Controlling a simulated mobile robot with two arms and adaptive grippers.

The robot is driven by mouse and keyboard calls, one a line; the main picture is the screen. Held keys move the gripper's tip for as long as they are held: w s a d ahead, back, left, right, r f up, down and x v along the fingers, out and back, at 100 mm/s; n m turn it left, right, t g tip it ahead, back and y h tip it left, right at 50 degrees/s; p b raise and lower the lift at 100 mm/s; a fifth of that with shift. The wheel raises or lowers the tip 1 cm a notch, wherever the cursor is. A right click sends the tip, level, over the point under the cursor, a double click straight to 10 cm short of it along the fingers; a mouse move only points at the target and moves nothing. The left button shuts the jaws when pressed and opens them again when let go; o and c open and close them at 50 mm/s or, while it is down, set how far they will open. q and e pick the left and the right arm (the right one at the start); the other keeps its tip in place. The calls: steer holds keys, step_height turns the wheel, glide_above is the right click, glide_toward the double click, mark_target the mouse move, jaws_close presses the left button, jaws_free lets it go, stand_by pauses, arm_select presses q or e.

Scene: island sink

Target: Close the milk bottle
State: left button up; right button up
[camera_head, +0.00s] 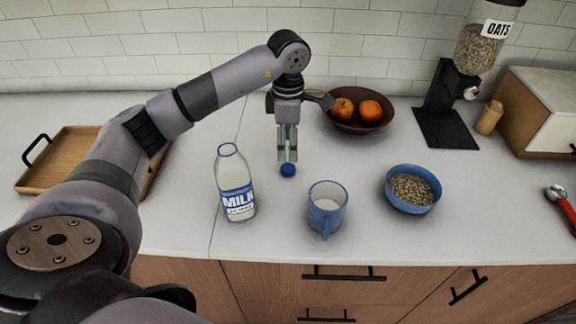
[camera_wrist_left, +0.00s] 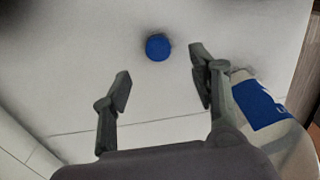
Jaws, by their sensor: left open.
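The milk bottle (camera_head: 235,186) stands upright and uncapped on the white counter, with a blue and white MILK label. It also shows at the right of the left wrist view (camera_wrist_left: 262,108). A small round blue cap (camera_head: 288,170) lies on the counter to the right of the bottle; it shows in the left wrist view (camera_wrist_left: 158,47) ahead of the fingers. My left gripper (camera_head: 287,153) points down just above the cap. Its fingers (camera_wrist_left: 160,85) are open and empty. My right gripper is not in view.
A blue mug (camera_head: 326,209) and a blue bowl of oats (camera_head: 411,190) stand to the right. A fruit bowl (camera_head: 356,122) is behind my left gripper. A wooden tray (camera_head: 62,158) lies at left, partly behind my arm. An oats dispenser (camera_head: 446,110) stands at back right.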

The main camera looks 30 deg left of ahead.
mark_target(288, 167)
arm_select(q)
steer(key=shift+f, duration=1.3)
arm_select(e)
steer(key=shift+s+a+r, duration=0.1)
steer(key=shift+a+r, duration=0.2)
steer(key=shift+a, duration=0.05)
arm_select(q)
steer(key=shift+f, duration=0.1)
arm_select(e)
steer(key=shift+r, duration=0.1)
arm_select(q)
steer(key=shift+f+p, duration=0.35)
steer(key=shift+p, duration=0.25)
step_height(288, 167, down, 4)
steer(key=shift+a+r+p, duration=0.1)
steer(key=shift+r+p, duration=0.1)
steer(key=shift+p, duration=0.5)
steer(key=shift+w+f, duration=0.1)
steer(key=shift+f, duration=0.25)
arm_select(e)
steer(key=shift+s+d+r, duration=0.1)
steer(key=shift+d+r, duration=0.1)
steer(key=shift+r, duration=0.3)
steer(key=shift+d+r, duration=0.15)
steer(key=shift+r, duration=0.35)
arm_select(q)
steer(key=c, duration=0.8)
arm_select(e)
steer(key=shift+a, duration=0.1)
